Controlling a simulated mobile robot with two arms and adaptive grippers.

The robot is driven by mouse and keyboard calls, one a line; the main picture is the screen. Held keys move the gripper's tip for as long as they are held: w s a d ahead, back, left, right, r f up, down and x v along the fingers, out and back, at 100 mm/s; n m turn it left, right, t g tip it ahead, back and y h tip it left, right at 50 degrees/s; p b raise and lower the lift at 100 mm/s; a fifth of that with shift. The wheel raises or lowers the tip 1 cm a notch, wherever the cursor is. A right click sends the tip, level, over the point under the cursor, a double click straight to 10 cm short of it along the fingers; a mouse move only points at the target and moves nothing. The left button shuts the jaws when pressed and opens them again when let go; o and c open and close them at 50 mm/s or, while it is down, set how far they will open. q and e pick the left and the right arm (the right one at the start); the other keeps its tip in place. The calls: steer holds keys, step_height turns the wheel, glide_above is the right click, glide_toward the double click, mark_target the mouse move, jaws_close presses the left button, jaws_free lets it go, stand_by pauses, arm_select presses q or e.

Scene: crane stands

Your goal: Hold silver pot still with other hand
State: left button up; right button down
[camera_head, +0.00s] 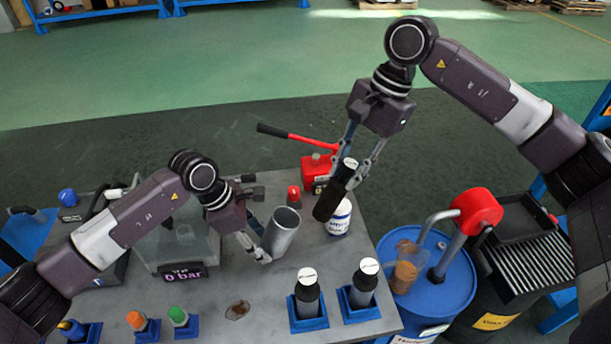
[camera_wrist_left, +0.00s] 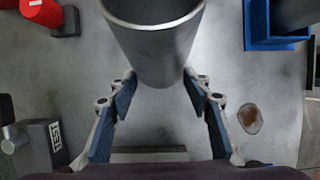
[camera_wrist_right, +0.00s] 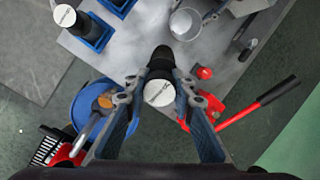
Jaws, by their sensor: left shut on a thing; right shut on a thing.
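The silver pot (camera_head: 283,235) is an open-topped grey cylinder on the grey table, tilted in the head view; it also shows in the left wrist view (camera_wrist_left: 155,45). My left gripper (camera_head: 264,254) is shut on the pot, with its blue-padded fingers on either side of the pot's lower part. My right gripper (camera_head: 352,172) is shut on a black bottle (camera_head: 328,204) with a white, lettered end. The bottle is held tilted above the table, up and to the right of the pot. It also shows in the right wrist view (camera_wrist_right: 161,62).
A white can (camera_head: 340,226) stands close behind the bottle. A red hand pump (camera_head: 316,168) is at the table's back edge. Two black bottles (camera_head: 308,296) stand in blue holders in front. A blue drum (camera_head: 440,290) stands right of the table. A brown stain (camera_head: 238,310) marks the tabletop.

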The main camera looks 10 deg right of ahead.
arm_select(q)
steer(key=shift+s+a+f, duration=0.2)
steer(key=shift+a+f, duration=0.05)
steer(key=shift+f, duration=0.1)
steer(key=o, duration=1.5)
steer(key=shift+w+d, duration=0.1)
steer(key=shift+w, duration=0.1)
steer(key=shift+c, duration=0.2)
steer(key=shift+r, duration=0.1)
arm_select(e)
steer(key=d+r+h, duration=0.2)
steer(key=d+h, duration=0.1)
steer(key=d, duration=0.6)
steer(key=shift+w+d, duration=0.15)
steer(key=shift+d, duration=0.25)
arm_select(q)
steer(key=shift+r, duration=0.1)
